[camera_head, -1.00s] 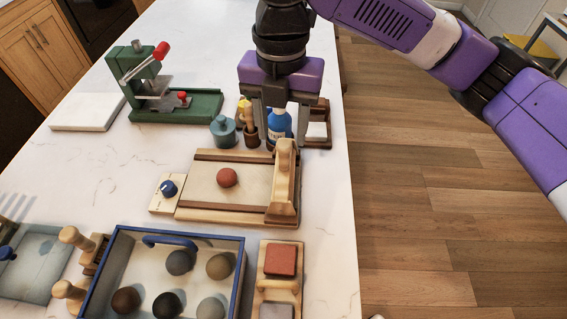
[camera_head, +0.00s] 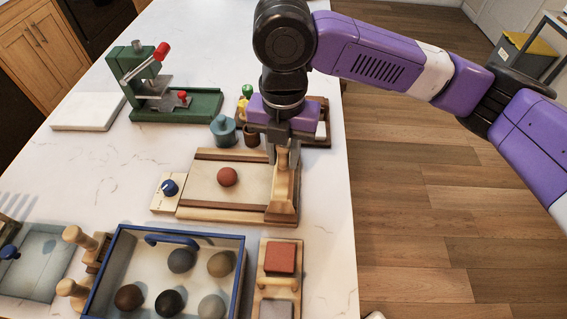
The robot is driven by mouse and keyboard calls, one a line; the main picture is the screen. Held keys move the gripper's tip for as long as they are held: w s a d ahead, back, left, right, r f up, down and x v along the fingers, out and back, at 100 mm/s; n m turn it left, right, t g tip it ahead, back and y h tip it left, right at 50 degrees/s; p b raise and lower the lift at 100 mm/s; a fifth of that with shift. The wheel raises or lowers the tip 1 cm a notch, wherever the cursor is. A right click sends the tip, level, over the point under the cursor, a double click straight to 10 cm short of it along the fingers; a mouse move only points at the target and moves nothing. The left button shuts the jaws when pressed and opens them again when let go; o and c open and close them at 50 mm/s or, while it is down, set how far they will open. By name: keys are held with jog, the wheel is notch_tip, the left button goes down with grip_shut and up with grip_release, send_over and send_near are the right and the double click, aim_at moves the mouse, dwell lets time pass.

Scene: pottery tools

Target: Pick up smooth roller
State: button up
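A pale wooden roller-like piece (camera_head: 284,190) stands at the right end of a slab board (camera_head: 240,190); I take it for the smooth roller, though its label is not shown. My gripper (camera_head: 284,158) points down over its upper end, with the fingers close around or beside the wood. The gripper hides part of its top, and I cannot tell whether the fingers touch it. A red clay ball (camera_head: 227,177) lies on the board.
A green press (camera_head: 175,103) stands behind, with a teal jar (camera_head: 222,130) nearer. A blue-rimmed tray (camera_head: 178,233) holds several clay balls at the front. A wooden holder with a red block (camera_head: 280,258) is right of it. The counter's right edge is close to the board.

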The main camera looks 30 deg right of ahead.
grip_shut()
dwell(1.1)
